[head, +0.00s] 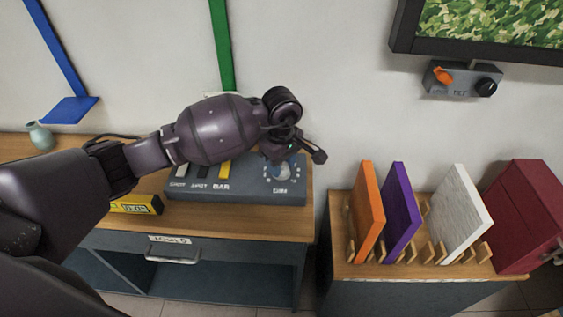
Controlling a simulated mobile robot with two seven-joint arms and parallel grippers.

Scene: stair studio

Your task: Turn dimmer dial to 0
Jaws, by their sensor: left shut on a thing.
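A grey control panel (235,190) lies on the wooden top of the desk. The dimmer dial (283,172), a light round knob with marks around it and "DIM" below, is at the panel's right end. My left gripper (281,163) reaches over the panel from the left and points down at the dial, shut on it. The hand hides the dial's upper part, and the dial's pointer setting cannot be read. My right gripper is not in view.
Left of the dial are labelled sliders, one yellow (224,170). A yellow device (137,204) lies left of the panel. The desk has a drawer (172,248) marked "TOOLS". To the right, a rack holds orange (367,212), purple (401,212) and white boards (459,213).

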